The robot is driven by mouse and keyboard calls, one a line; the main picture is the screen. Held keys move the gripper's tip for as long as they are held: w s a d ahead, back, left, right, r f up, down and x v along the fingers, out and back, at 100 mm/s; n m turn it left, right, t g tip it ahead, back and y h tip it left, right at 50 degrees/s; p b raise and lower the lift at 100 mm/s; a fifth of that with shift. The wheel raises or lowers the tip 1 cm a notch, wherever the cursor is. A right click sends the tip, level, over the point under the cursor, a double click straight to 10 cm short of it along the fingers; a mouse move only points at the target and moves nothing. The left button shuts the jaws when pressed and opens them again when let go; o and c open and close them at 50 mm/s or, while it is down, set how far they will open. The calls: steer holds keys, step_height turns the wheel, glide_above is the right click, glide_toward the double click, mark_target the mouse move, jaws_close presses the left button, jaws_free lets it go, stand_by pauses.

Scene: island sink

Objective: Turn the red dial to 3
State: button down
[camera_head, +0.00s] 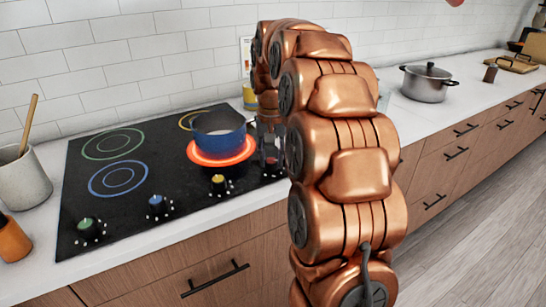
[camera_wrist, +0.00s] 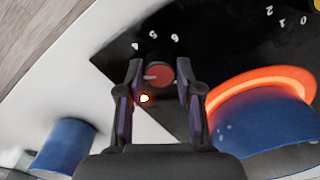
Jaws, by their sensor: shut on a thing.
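The red dial (camera_wrist: 159,75) sits on the black cooktop (camera_wrist: 228,45), between the two fingers of my gripper (camera_wrist: 159,80) in the wrist view. The fingers are closed on its sides. A pale mark shows on the left part of the dial. White digits stand on the cooktop beyond it, too blurred to read surely. A small orange light glows just below the dial. In the head view my gripper (camera_head: 271,158) reaches down at the cooktop's right front corner, and the dial is mostly hidden there.
A blue pot (camera_head: 219,136) stands on a glowing orange burner (camera_head: 194,154) close to my gripper. Green (camera_head: 88,225), blue (camera_head: 156,203) and yellow (camera_head: 218,181) dials line the front edge. A blue cylinder (camera_wrist: 64,147) stands on the counter. A steel pot (camera_head: 426,86) is farther right.

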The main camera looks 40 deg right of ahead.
mark_target(271, 161)
steer(key=c, duration=0.7)
jaws_free()
steer(key=shift+c, duration=0.2)
steer(key=shift+r, duration=3.75)
